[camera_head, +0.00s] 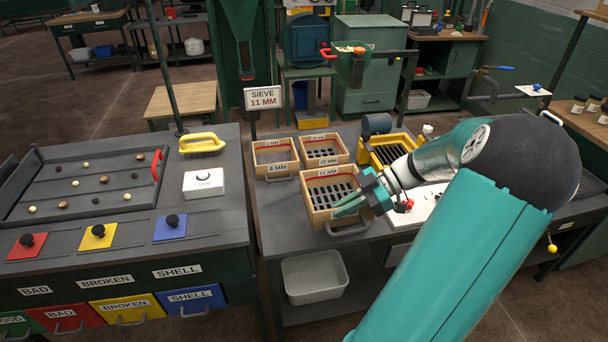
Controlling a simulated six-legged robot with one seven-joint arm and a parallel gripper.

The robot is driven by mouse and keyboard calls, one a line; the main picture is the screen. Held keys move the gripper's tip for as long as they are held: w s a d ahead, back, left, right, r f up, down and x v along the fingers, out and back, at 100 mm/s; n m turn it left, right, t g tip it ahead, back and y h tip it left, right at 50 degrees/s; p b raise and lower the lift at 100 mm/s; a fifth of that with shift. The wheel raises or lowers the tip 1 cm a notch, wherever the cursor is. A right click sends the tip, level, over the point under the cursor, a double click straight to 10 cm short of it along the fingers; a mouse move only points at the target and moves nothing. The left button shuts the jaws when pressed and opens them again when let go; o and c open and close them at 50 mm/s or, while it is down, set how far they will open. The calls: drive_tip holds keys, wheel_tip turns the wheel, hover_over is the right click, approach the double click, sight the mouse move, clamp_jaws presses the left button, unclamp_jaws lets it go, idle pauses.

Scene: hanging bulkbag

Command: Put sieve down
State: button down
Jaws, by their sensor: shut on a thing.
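The sieve (314,217) is a wooden box with a dark slotted bottom, a red line inside and a label that seems to read 11 MM. It is at the front of the middle grey bench, roughly level. I cannot tell whether it rests on the bench or hangs just above it. My gripper (347,206) reaches in from the right and is shut at the sieve's front right side, with its green fingers over the front wall. The exact grip point is partly hidden. A grey handle (348,231) shows at the sieve's front.
Two similar sieves, one marked 4 MM (277,168) and one behind (325,160), sit close behind. A yellow slotted tray (388,151) is to the right. A sign (263,97) reads SIEVE 11 MM. A white bin (315,277) is below. The bench (279,235) is bare left of the sieve.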

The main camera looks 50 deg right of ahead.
drive_tip(key=shift+w+d, duration=0.15)
drive_tip(key=shift+d, duration=0.05)
drive_tip(key=w+a+f, duration=0.1)
drive_tip(key=w, duration=0.1)
drive_tip(key=w+a+f, duration=0.1)
drive_tip(key=w, duration=0.2)
drive_tip(key=w+a+f, duration=0.1)
drive_tip(key=w+f, duration=0.1)
drive_tip(key=shift+w+a, duration=0.2)
drive_tip(key=shift+w, duration=0.05)
drive_tip(key=w+f, duration=0.1)
drive_tip(key=f, duration=0.1)
drive_tip(key=w+a+f, duration=0.1)
drive_tip(key=w, duration=0.1)
drive_tip(key=w+a+f, duration=0.1)
drive_tip(key=f, duration=0.1)
drive_tip(key=shift+w+a+f, duration=0.1)
drive_tip(key=shift+w+f, duration=0.4)
drive_tip(key=shift+f, duration=1.6)
drive_tip(key=c, duration=1.6)
unclamp_jaws()
drive_tip(key=shift+o, duration=0.2)
